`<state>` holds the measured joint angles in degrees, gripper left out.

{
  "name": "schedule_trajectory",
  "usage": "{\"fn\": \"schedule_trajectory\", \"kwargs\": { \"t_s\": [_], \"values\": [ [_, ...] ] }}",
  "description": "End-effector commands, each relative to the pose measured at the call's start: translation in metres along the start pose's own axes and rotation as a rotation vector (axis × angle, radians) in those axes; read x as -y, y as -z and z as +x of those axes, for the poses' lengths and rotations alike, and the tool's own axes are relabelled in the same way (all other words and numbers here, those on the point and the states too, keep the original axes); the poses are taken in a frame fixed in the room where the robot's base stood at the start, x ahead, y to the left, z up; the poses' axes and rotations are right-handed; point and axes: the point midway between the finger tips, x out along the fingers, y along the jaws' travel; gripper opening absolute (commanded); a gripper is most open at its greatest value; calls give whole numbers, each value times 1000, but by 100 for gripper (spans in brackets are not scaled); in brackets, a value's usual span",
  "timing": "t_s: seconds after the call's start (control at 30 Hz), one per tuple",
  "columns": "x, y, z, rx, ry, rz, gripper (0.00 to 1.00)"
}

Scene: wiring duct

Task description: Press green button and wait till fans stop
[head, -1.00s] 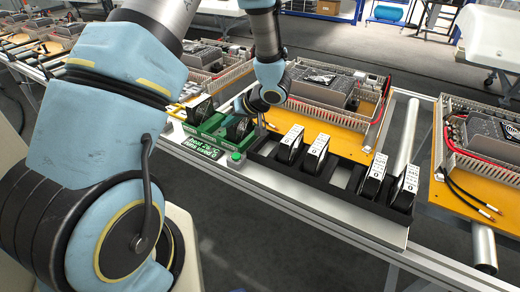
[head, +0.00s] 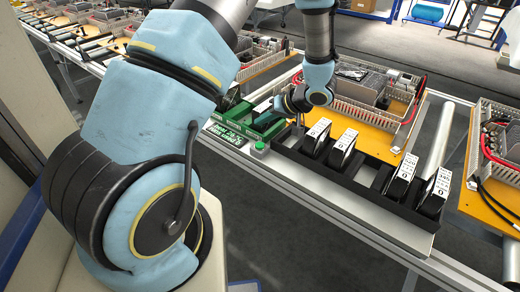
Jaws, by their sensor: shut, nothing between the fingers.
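The green button (head: 260,146) sits on a small pale box at the front edge of the bench, beside the green fixture (head: 228,134). The fixture carries white lettering, and my arm covers part of it. Whether fans sit or spin in the fixture, I cannot tell. My gripper (head: 299,130) is small in the head view. It points down, shut and empty, behind and right of the button and apart from it in the picture. Several black fans with white labels (head: 342,150) stand in the black tray (head: 362,188), to the right of the button.
An orange board with a wire-duct frame (head: 385,95) lies behind the tray. A grey pipe (head: 436,138) lies to its right. A second orange board (head: 490,195) with loose black cables is at the far right. The bench's metal front edge (head: 330,215) is bare.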

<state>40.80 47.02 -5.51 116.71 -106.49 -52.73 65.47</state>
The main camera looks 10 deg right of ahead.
Motion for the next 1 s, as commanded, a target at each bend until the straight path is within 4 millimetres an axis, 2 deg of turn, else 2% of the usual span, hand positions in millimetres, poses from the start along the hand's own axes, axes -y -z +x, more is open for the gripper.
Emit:
{"fn": "schedule_trajectory", "kwargs": {
  "t_s": [0.03,0.53,1.0],
  "values": [
    [-6,-6,9,-1,-1,0,0],
    [-31,-31,42,0,0,1,0],
    [-35,-34,47,0,-1,0,0]
  ]
}}
